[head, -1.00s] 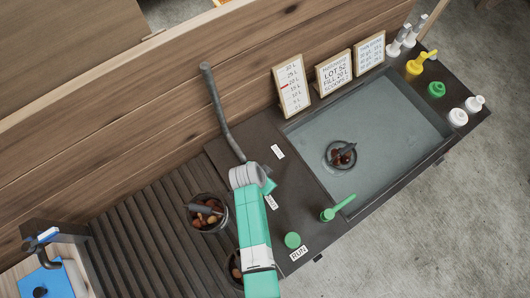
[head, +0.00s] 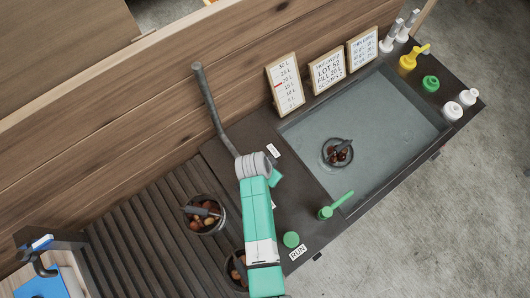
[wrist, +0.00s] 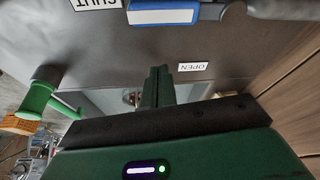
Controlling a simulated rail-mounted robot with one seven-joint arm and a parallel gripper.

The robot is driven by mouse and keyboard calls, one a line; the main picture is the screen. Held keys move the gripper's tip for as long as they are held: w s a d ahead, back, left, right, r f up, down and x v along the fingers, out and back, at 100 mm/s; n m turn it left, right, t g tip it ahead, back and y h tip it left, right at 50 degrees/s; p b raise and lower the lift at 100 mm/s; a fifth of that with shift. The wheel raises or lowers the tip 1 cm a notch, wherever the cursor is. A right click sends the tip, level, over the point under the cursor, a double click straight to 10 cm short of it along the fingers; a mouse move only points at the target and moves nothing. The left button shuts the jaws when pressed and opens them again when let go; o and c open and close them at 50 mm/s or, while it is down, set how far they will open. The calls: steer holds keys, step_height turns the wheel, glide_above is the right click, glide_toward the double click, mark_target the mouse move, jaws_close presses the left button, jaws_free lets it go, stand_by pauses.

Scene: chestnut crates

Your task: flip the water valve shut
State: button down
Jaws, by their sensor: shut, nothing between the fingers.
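The water valve's blue lever (wrist: 165,13) with a pale stripe shows at the top edge of the wrist view, joined to a grey pipe (wrist: 285,8). A SHUT label (wrist: 97,4) lies at its left and an OPEN label (wrist: 193,67) below it, both upside down. My gripper (wrist: 158,72) is shut and empty, its dark green fingers together below the lever in the picture, apart from it. In the head view the bent grey pipe (head: 212,105) runs down to my arm, which hides the lever. One label (head: 273,150) shows beside my wrist; another is mostly covered.
A sunken basin (head: 385,130) holds a dark bowl (head: 338,153). A green lever (head: 335,206) and green knob (head: 291,239) stand near the counter's front. A pot of chestnuts (head: 206,214) sits on slats left of my arm. Framed signs (head: 285,85) line the back.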

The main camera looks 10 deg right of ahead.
steer(key=v, duration=0.7)
steer(key=shift+a+r+p, duration=0.25)
steer(key=shift+a+p, duration=0.05)
steer(key=shift+w, duration=0.1)
steer(key=w+a+r+n+t+p, duration=0.1)
steer(key=w+r+t+p, duration=0.3)
steer(key=r, duration=0.7)
steer(key=w+r+n+t, duration=0.1)
steer(key=w+r+t, duration=0.1)
steer(key=w+r, duration=0.65)
step_height(320, 180, up, 25)
steer(key=a+n+t+y+p, duration=0.1)
steer(key=a+n+t+p, duration=0.15)
steer(key=t, duration=0.35)
steer(key=s+r+n+t+y+p, duration=0.1)
steer(key=s+r, duration=0.4)
steer(key=r, duration=0.7)
steer(key=s+a+r+n+t+p, duration=0.1)
steer(key=s+r+t, duration=0.5)
steer(key=r, duration=0.6)
steer(key=s+r+n+t+y+p, duration=0.1)
steer(key=s+r+n+t+p, duration=0.1)
steer(key=r, duration=1)
steer(key=s+n+t, duration=0.1)
steer(key=s+n, duration=0.1)
steer(key=s, duration=0.1)
steer(key=shift+s+a+t+y, duration=0.3)
steer(key=shift+s+a, duration=0.05)
